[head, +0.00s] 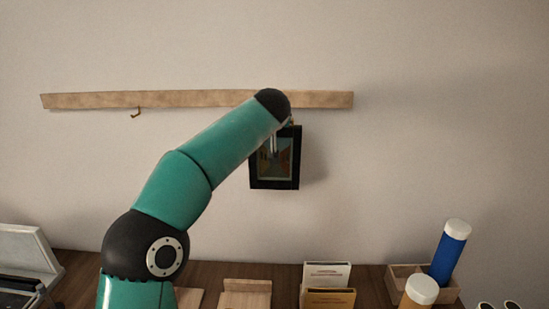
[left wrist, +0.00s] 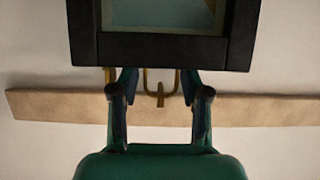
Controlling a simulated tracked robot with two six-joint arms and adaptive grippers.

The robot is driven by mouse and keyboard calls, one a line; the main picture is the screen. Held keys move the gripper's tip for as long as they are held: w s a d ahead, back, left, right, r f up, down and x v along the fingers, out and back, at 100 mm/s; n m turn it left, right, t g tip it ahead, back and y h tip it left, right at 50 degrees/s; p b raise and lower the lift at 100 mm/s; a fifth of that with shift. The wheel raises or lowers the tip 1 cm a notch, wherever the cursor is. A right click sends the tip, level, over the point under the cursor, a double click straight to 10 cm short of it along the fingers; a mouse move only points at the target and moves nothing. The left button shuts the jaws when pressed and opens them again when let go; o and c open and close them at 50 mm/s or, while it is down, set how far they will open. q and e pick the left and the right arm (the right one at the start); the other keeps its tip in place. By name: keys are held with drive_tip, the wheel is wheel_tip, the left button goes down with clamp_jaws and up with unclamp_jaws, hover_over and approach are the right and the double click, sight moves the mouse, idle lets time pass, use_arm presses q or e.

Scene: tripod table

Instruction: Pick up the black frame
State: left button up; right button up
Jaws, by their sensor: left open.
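The black frame (head: 294,160) hangs upright on the wall below the wooden rail, with a coloured picture inside. In the left wrist view, the frame (left wrist: 165,50) appears upside down at the top, its upper bar nearest my fingers. My left gripper (left wrist: 158,76) is open, its two fingers apart on either side of a brass hook (left wrist: 160,97). Its fingertips reach the frame's top edge; I cannot tell whether they touch it. In the head view my left arm hides the frame's upper left and most of the gripper. My right gripper is not in view.
The wooden rail (head: 200,99) runs along the wall, with an empty hook (head: 136,113) at left. Below, the table (head: 372,280) holds a card box (head: 327,274), a wooden tray (head: 404,281), a blue bottle (head: 448,258) and a white-capped orange bottle (head: 420,290). The wall right of the frame is clear.

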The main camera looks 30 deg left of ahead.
use_arm(q)
clamp_jaws()
drive_tip(key=shift+r, duration=0.15)
idle(0.4)
